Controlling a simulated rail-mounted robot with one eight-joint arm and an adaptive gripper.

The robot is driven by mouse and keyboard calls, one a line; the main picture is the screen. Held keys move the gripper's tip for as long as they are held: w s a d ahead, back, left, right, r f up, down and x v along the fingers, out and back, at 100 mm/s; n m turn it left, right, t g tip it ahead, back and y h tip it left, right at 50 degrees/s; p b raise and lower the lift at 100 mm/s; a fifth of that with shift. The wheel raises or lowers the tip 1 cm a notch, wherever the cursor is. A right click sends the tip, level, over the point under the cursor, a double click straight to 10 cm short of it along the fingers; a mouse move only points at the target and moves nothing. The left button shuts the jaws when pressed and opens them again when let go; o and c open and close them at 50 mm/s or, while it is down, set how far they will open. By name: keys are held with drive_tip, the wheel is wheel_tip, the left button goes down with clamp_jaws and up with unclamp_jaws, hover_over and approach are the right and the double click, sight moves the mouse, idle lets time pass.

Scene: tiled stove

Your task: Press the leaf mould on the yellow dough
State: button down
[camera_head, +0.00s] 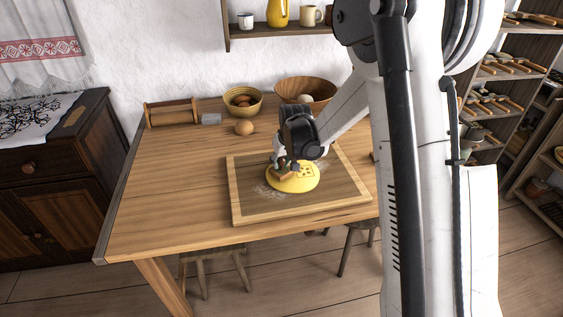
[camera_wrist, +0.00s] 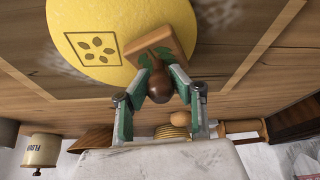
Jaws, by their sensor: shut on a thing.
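The round yellow dough (camera_head: 301,184) lies on the wooden board (camera_head: 248,212); in the wrist view the dough (camera_wrist: 72,18) fills the upper left. A square print with several leaf shapes (camera_wrist: 92,49) marks its surface. My gripper (camera_wrist: 157,76) is shut on the dark round knob of the leaf mould, a square wooden block (camera_wrist: 166,42). The block is over the dough's edge beside the print and looks tilted. I cannot tell whether it touches the dough. In the head view my gripper (camera_head: 284,161) and the mould (camera_head: 283,175) are at the dough's left side.
Behind the board stand a yellow bowl (camera_head: 242,101), a wooden bowl (camera_head: 318,92), a loose egg (camera_head: 244,128) and a wooden rack (camera_head: 172,113). The table's left side is clear.

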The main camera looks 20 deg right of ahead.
drive_tip(key=shift+f, duration=0.4)
idle(0.8)
drive_tip(key=shift+r+p, duration=1.4)
drive_tip(key=shift+r, duration=2.15)
